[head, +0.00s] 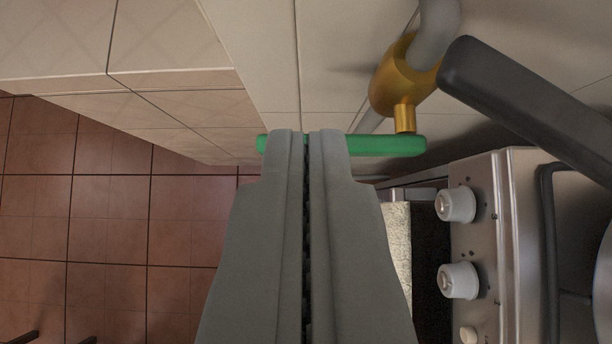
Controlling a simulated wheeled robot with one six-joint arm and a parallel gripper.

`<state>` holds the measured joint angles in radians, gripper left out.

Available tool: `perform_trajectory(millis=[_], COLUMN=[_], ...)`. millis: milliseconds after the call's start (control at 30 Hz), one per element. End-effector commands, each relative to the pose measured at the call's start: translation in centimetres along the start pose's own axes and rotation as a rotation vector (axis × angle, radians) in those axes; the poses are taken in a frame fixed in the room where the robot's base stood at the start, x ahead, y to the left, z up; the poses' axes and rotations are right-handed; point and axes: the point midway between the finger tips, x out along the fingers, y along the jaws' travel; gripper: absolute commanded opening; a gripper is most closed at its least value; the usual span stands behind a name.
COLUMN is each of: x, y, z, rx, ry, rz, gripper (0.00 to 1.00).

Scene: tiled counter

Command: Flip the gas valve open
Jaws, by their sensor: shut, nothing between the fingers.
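The gas valve has a brass body (396,84) on a grey pipe along the tiled wall. Its green handle (385,145) lies crosswise in the picture, joined to the brass stem near its right end. My gripper (306,138) is shut and empty, with its fingertips overlapping the left half of the handle in the view. The fingers hide part of the handle. I cannot tell whether they touch it.
A stove (510,250) with white knobs (456,204) stands at the right. A dark pan-like handle (520,95) juts in from the right, close to the valve. Pale tiles cover the wall (255,50). Open reddish floor (110,220) lies at the left.

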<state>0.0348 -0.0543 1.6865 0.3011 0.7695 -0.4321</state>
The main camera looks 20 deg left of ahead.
Motion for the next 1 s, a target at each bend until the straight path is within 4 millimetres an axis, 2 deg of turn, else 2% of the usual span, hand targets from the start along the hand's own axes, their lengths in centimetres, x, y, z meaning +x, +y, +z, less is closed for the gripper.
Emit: perform_trajectory(millis=[167,400,600,1000], x=[3.2,5.2,5.9,5.9], y=[-0.1,0.0,0.0,-0.1], z=[0.0,2.1,2.8,2.8], rx=[-0.001,0.0,0.0,-0.002], ry=[-0.002,0.0,0.001,0.001], rz=[-0.001,0.0,0.0,0.002], gripper=[0.0,0.0,0.0,0.0])
